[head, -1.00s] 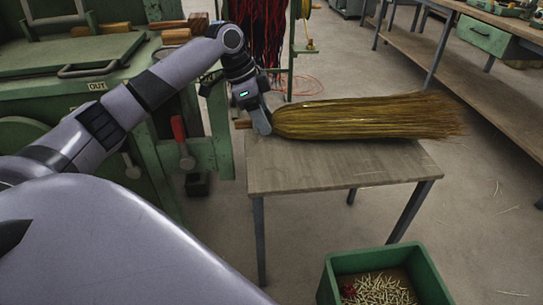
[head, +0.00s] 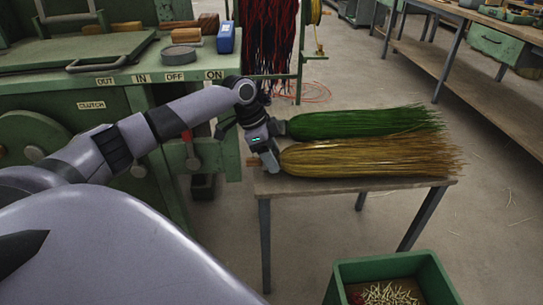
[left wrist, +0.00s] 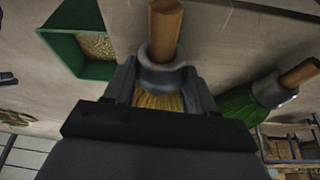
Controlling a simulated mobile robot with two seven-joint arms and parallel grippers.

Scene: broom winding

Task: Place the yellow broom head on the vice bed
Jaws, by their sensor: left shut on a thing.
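The yellow broom head (head: 370,157) lies roughly level over the wooden table (head: 385,188), bristles pointing right. I cannot tell whether it touches the tabletop. My left gripper (head: 268,158) is shut on it at its left, collar end. In the left wrist view, the fingers (left wrist: 160,90) flank the grey collar (left wrist: 160,73), and a short wooden handle stub (left wrist: 165,28) sticks out past them. A green broom head (head: 360,123) lies just behind the yellow one, and its collar shows in the left wrist view (left wrist: 272,92). I cannot make out a vice bed. My right gripper is out of view.
A green machine (head: 85,80) with labelled levers stands at the left, holding a blue box (head: 226,37) and a round tin (head: 180,57). A green crate (head: 345,272) of small pale pieces stands in front of the table. A long workbench (head: 460,50) is at back right.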

